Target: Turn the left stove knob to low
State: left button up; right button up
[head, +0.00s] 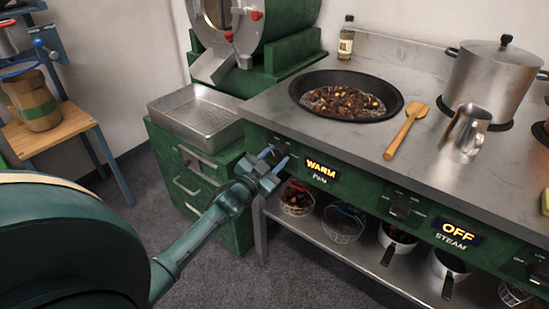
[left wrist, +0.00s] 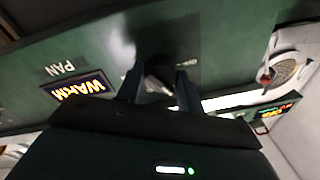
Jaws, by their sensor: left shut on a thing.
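The left stove knob (left wrist: 160,72) is a dark knob on the green front panel, and in the left wrist view it sits between my fingers. In the head view my gripper hides most of it. The lit display (head: 321,169) beside it reads WARM over the label PAN; it also shows in the left wrist view (left wrist: 78,90). My left gripper (head: 272,160) is at the panel's left end, shut on the knob; its fingers flank the knob in the left wrist view (left wrist: 158,84). My right gripper is not in view.
A black pan (head: 300,103) of chestnuts sits on the counter above the knob. Another knob (head: 401,208) is beside the display reading OFF, STEAM (head: 457,232).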

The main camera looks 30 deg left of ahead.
pick_arm(q)
jog(key=o, duration=1)
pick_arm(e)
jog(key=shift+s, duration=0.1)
pick_arm(q)
jog(key=s+f+p, duration=0.1)
jog(key=s, duration=1.2)
jog(key=shift+a, duration=0.25)
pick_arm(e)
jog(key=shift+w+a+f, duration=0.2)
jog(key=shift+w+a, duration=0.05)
